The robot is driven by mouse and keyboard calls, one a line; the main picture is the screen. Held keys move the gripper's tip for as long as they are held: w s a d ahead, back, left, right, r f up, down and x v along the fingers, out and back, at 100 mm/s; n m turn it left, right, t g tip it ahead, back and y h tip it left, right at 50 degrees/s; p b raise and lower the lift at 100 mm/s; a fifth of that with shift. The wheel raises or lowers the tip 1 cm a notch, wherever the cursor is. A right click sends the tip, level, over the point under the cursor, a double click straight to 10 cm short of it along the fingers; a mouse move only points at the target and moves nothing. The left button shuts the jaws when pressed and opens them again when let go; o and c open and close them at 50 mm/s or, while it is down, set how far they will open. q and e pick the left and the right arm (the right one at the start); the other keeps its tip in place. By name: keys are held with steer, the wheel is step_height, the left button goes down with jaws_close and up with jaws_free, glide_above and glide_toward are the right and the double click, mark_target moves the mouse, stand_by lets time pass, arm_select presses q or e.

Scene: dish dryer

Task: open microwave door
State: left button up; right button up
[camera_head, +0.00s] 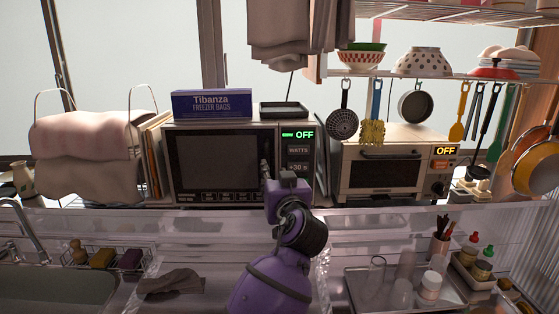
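The microwave (215,162) stands on the back counter, left of centre, with its dark-windowed door facing me. The door looks shut. Its control panel (299,151) on the right shows a green "OFF". My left gripper (264,167) is at the right edge of the door, with my purple wrist below it. It covers part of the door edge, and I cannot tell whether it touches the door. Its fingers are small and dark here, so their opening is unclear. My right gripper is not in view.
A blue freezer bag box (212,104) and a dark tray (284,109) sit on the microwave. A toaster oven (386,172) stands to its right, a cloth-draped rack (92,150) to its left. In front are a sink (58,288), a grey cloth (172,283) and a tray of glasses (357,296).

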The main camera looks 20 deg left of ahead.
arm_select(q)
steer(key=x, duration=0.6)
steer(key=shift+a+r+p, duration=0.2)
steer(key=shift+a+p, duration=0.1)
steer(key=shift+a, duration=0.3)
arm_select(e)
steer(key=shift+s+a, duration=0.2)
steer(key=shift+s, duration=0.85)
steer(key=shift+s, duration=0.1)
arm_select(q)
jaws_close()
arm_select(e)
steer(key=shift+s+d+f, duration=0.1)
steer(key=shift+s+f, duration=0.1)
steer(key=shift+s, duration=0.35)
